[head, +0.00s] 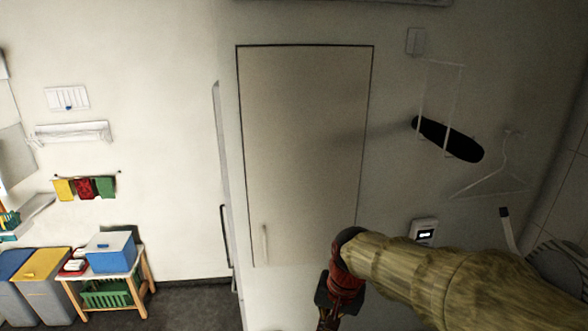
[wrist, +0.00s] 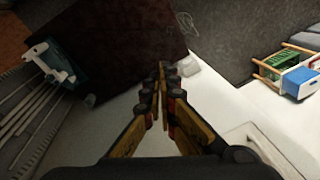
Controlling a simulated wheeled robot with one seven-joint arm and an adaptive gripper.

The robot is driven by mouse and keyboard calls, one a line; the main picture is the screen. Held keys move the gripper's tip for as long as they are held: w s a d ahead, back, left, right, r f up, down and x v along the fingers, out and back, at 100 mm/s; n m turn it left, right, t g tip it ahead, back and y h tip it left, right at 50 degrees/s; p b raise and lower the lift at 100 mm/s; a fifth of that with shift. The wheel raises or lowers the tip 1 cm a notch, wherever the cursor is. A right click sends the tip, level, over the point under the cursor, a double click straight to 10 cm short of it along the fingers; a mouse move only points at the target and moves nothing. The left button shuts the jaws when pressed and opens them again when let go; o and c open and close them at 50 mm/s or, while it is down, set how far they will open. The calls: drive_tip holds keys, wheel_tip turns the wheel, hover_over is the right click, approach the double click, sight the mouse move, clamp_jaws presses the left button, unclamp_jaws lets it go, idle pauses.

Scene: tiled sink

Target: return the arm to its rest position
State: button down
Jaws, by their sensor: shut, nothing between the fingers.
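My arm, in a tan ribbed sleeve, reaches in from the lower right of the head view. Its red and black wrist bends down, with my gripper (head: 328,318) at the bottom edge, partly cut off. In the wrist view my gripper (wrist: 167,75) points away from the camera, its black and yellow fingers brought together at the tips. Nothing is between them. It appears to touch nothing, with floor and a dark brown surface (wrist: 110,45) beyond it.
A tall pale door panel (head: 305,150) stands behind my wrist. A small wooden table (head: 140,270) bears a blue box (head: 110,253), beside yellow-lidded (head: 42,264) and blue-lidded bins at left. A black oval object (head: 447,139) hangs on the right wall. Dark floor (head: 190,300) between looks clear.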

drive_tip(key=s+d+f+n+t+b, duration=0.1)
drive_tip(key=s+d+f+t+b, duration=0.1)
drive_tip(key=s+d+f+b, duration=0.4)
drive_tip(key=s+d+f+n+t+h+b, duration=0.1)
drive_tip(key=s+d+f+n+t+b, duration=0.1)
drive_tip(key=s+d+f+b, duration=0.3)
drive_tip(key=s+f+b, duration=0.4)
drive_tip(key=s+b, duration=0.1)
drive_tip(key=b, duration=0.6)
drive_tip(key=shift+s+d+h, duration=0.3)
drive_tip(key=shift+s+d, duration=0.05)
drive_tip(key=shift+s, duration=0.05)
